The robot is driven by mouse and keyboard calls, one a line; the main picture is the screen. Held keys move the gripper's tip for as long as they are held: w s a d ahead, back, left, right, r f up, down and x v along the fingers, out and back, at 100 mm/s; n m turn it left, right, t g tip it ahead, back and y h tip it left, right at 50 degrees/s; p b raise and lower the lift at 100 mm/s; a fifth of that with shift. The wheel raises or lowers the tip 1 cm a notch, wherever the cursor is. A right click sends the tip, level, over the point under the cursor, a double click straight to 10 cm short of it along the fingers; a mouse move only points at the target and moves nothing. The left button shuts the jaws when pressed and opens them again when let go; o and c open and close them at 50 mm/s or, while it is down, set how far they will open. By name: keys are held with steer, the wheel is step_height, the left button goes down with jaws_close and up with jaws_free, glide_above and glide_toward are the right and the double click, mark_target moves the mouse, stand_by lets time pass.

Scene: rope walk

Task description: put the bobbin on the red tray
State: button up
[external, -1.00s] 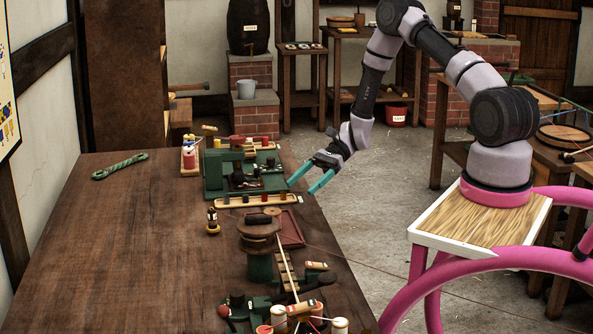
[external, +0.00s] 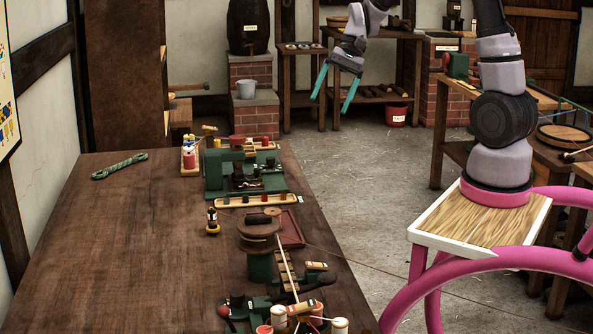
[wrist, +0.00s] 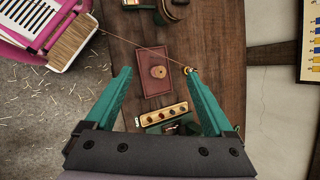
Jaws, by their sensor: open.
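The red tray (wrist: 150,88) lies on the wooden bench in the wrist view. A round wooden piece, seemingly the bobbin (wrist: 158,72), rests on the tray with its round end up, inside the rim. In the external view the red tray (external: 293,232) is partly hidden behind the large wooden reel, and the bobbin's top (external: 272,211) shows at its far end. My gripper (external: 331,105) is open and empty, high above and well away from the bench. In the wrist view its teal fingers are spread on either side, with the tray far below between them.
The large wooden reel (external: 259,230) stands close to the tray. A long wooden rack (external: 256,201) with several pegs lies behind it. A small labelled bottle-like thing (external: 212,222) stands to the left. A cord runs across the tray's side. The bench's left half is mostly clear.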

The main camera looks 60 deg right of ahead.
steer(key=s+d+r+n+t+h, duration=0.1)
steer(key=s+r+n+t+h, duration=0.4)
steer(key=s+r, duration=1)
steer(key=s+n+t, duration=0.1)
steer(key=s, duration=0.2)
steer(key=shift+s+r, duration=0.25)
